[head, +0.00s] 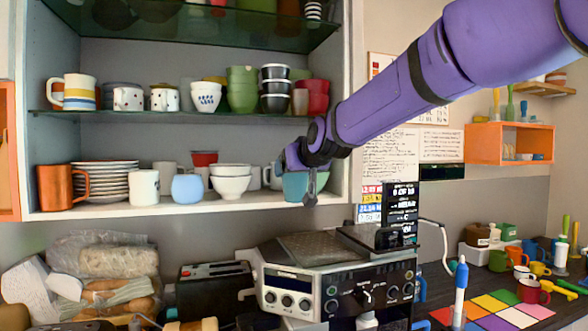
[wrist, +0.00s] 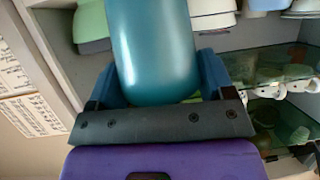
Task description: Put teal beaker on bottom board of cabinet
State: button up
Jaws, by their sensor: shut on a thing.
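The teal beaker (head: 294,187) is at the right end of the cabinet's bottom board (head: 240,206) in the head view, partly hidden by my gripper (head: 309,184). In the wrist view the teal beaker (wrist: 155,50) fills the space between the two blue fingers of my gripper (wrist: 157,82), which is shut on it. The beaker looks upright in the head view. Its base is close to the board's level, but I cannot tell whether it touches.
White bowls (head: 231,182) stand left of the beaker, with a light-blue cup (head: 187,188), a white mug (head: 144,187), plates (head: 105,180) and a copper mug (head: 62,187) farther left. The cabinet's right side wall (head: 344,180) is close. A glass shelf (head: 130,116) with dishes is above.

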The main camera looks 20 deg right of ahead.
jog(key=shift+s, duration=0.15)
jog(key=shift+w+f, duration=0.2)
jog(key=shift+w, duration=3.05)
jog(key=shift+w+f, duration=0.25)
jog(key=shift+w, duration=3)
jog(key=shift+w+f, duration=0.2)
jog(key=shift+w, duration=3.05)
jog(key=shift+w+f, duration=0.2)
jog(key=shift+w, duration=1.05)
jog(key=shift+f, duration=0.6)
jog(key=o, duration=0.9)
jog(key=shift+o, duration=0.2)
